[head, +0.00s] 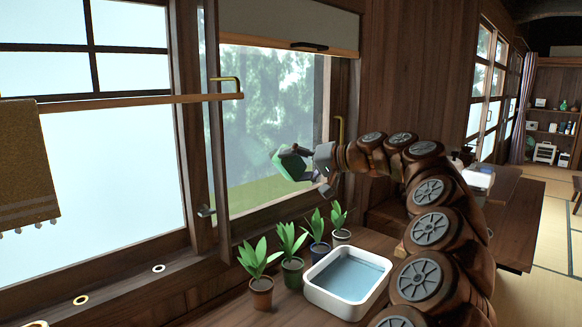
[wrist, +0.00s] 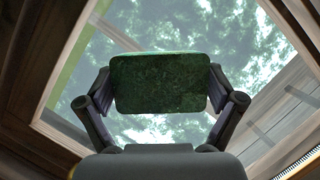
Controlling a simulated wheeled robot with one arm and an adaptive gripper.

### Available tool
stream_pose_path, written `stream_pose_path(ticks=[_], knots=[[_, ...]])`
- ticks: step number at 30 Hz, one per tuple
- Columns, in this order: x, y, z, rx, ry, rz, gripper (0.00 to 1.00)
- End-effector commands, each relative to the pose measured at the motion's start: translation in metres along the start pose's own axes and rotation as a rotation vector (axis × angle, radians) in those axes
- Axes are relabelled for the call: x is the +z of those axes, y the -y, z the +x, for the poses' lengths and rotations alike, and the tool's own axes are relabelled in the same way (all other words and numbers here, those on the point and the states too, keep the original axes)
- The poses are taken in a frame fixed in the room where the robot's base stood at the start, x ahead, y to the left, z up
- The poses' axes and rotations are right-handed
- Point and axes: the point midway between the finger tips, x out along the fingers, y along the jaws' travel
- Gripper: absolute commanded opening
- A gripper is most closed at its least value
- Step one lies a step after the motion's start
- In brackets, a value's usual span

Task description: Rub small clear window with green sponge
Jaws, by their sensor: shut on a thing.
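My gripper (head: 318,163) is raised in front of the small clear window (head: 262,112), which has trees behind its glass. My gripper is shut on the green sponge (head: 290,164). In the wrist view the sponge (wrist: 160,83) is a dark green block held between my two fingers (wrist: 160,92), with the window glass (wrist: 255,45) behind it. I cannot tell whether the sponge touches the glass.
Several potted plants (head: 291,240) stand on the wooden counter below the window. A white basin of water (head: 320,293) sits beside them. A brown towel (head: 25,165) hangs on a rail (head: 140,101) at the left. A rolled blind (head: 290,22) covers the window's top.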

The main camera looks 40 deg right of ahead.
Motion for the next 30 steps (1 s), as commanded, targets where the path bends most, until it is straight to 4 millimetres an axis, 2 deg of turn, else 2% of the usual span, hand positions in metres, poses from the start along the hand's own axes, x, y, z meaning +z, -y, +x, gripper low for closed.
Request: stream_pose_path(ticks=[5,17,30], knots=[[0.001,0.000,-0.002,0.000,-0.001,0.000,0.64],[0.011,-0.001,-0.027,0.000,-0.002,-0.001,0.64],[0.011,0.000,-0.027,0.000,0.000,0.000,0.64]])
